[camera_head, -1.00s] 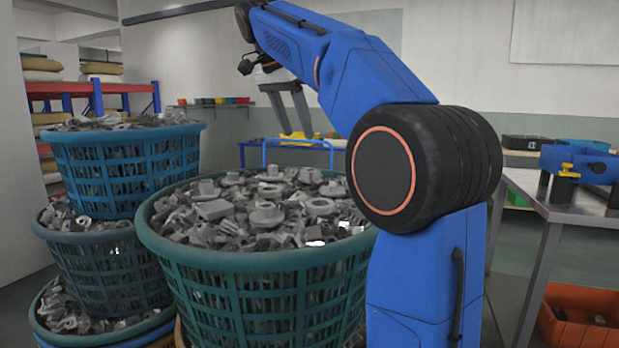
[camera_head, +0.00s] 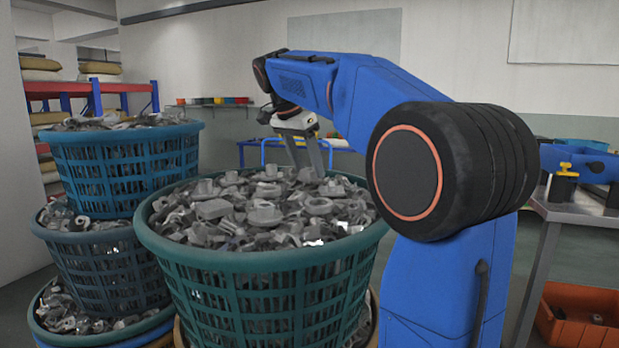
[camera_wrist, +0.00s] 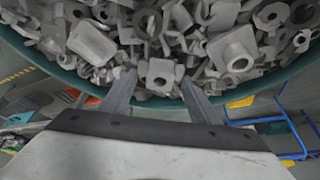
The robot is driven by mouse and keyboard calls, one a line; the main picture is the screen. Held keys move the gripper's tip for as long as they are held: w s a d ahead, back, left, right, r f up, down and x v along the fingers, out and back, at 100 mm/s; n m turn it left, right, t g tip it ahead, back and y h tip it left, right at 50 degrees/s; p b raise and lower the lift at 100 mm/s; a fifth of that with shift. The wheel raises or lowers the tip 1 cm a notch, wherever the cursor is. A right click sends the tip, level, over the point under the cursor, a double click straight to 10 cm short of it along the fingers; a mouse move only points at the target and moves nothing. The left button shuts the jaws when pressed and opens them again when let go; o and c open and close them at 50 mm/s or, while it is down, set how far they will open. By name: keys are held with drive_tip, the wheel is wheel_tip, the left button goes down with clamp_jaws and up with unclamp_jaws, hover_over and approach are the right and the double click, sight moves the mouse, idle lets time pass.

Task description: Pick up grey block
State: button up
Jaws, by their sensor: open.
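Many grey metal pieces (camera_head: 262,214) fill the big teal basket (camera_head: 250,262); several look block-like, and I cannot tell which is the grey block. In the head view a flat grey block (camera_head: 213,209) lies on top at the left of the heap.
Stacked baskets of similar parts, including a blue one (camera_head: 125,170), stand at the left. A metal table (camera_head: 585,212) stands at the right, with an orange bin (camera_head: 578,318) below. A blue frame (camera_head: 262,145) is behind the big basket.

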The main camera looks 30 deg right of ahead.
drive_tip(key=shift+f, duration=0.15)
drive_tip(key=c, duration=1.2)
drive_tip(key=shift+c, duration=0.2)
